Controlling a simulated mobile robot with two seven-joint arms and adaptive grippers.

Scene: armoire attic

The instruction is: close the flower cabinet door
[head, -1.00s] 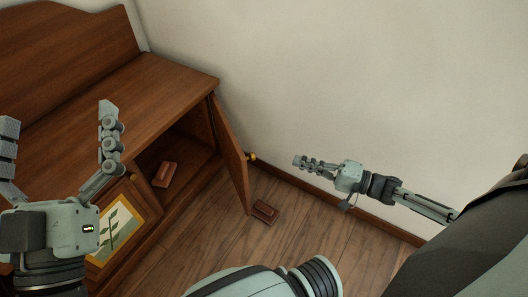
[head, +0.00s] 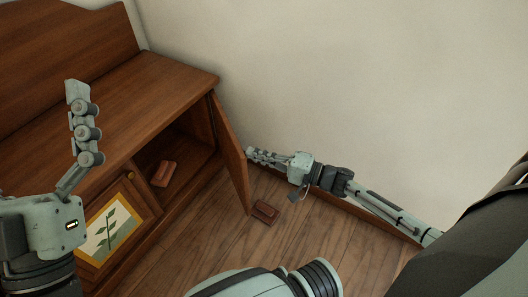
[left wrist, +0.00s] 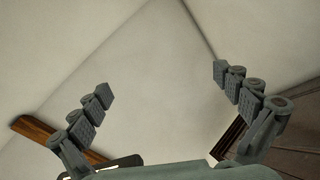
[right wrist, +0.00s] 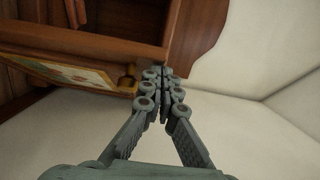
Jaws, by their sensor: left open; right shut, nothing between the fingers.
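The wooden cabinet (head: 150,85) stands at the left. My left gripper (left wrist: 163,82) is open and empty, above the cabinet's left front.
A reddish-brown block (head: 164,174) lies inside the open compartment. Another block (head: 265,212) lies on the wood floor in front of the open door. The white wall (head: 350,70) and its baseboard run close behind my right arm.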

